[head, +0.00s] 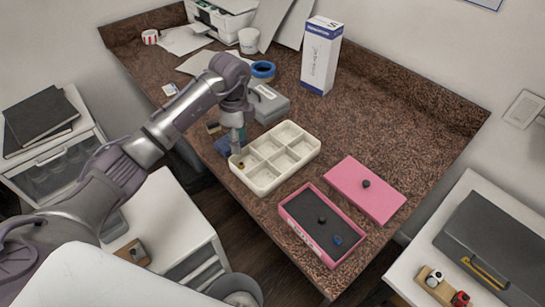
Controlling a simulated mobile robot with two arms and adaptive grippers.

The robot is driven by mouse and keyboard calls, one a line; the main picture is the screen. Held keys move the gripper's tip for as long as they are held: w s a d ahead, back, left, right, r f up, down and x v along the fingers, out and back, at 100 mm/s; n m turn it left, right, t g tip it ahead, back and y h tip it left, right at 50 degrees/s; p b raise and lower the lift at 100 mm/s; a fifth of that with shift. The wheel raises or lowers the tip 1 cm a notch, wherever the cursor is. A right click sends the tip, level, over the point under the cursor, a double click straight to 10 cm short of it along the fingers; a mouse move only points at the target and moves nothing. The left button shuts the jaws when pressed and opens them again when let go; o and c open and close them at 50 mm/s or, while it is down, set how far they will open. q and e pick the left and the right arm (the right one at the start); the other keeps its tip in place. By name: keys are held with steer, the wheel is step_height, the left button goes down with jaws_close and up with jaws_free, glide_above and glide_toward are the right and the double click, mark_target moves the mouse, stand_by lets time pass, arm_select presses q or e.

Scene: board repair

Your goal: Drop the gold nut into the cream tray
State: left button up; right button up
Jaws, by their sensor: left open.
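The cream tray (268,184) is a divided tray with several compartments on the brown speckled counter, left of the pink boxes. A small gold nut (241,166) shows in its left corner compartment, just below my left gripper's fingertips. My left gripper (239,154) points down over that compartment and is open. At this size I cannot tell whether the nut rests on the compartment floor or touches a finger. My right gripper is not in view.
A grey box (270,104), blue tape (263,70) and a tall white box (321,58) stand behind. The counter's right side is clear.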

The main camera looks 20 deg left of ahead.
arm_select(q)
step_height(320, 180, up, 12)
stand_by(0.5)
